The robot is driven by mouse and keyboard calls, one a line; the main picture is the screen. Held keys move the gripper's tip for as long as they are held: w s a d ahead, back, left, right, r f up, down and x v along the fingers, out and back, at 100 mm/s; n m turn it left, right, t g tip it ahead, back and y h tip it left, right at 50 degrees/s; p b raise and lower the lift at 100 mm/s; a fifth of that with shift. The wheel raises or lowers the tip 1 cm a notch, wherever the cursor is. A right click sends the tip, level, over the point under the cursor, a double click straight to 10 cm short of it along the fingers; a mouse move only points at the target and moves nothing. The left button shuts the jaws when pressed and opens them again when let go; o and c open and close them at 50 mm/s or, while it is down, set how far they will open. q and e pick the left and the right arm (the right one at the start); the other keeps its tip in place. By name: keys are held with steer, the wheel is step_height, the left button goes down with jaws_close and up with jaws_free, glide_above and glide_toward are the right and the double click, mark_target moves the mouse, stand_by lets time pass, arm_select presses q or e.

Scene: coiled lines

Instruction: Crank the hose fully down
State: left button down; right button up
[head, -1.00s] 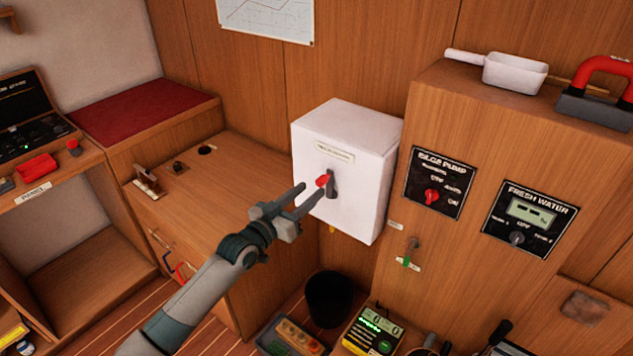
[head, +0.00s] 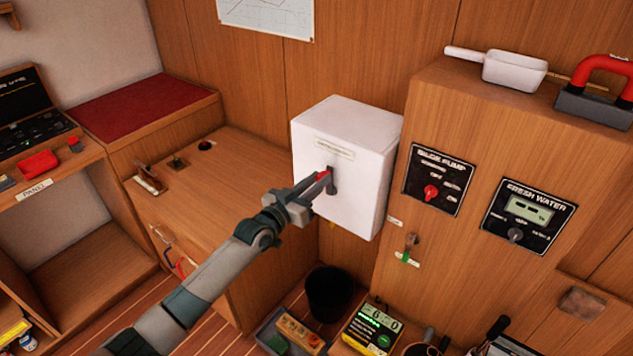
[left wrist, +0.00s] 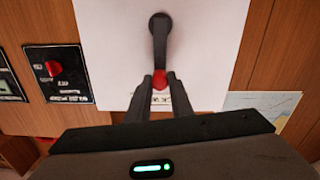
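A white box (head: 355,160) is mounted on the wood wall. On its front is a dark crank (head: 333,186) with a red knob (head: 324,176) at its end. The crank's arm points up from its pivot. My left gripper (head: 325,181) is at the knob. In the left wrist view the crank arm (left wrist: 160,45) leads to the red knob (left wrist: 160,79), which fills the gap between my two fingertips (left wrist: 161,83); the fingers look shut on it. A small yellow end shows under the box; I cannot tell whether it is the hose. My right gripper is not in view.
Right of the box are a bilge pump panel (head: 440,180) and a fresh water panel (head: 528,217). A wooden counter (head: 220,170) lies to the left. A black bin (head: 329,293) and a device with a green display (head: 370,328) stand below. The space before the box is free.

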arm_select(q)
steer(key=shift+a, duration=0.15)
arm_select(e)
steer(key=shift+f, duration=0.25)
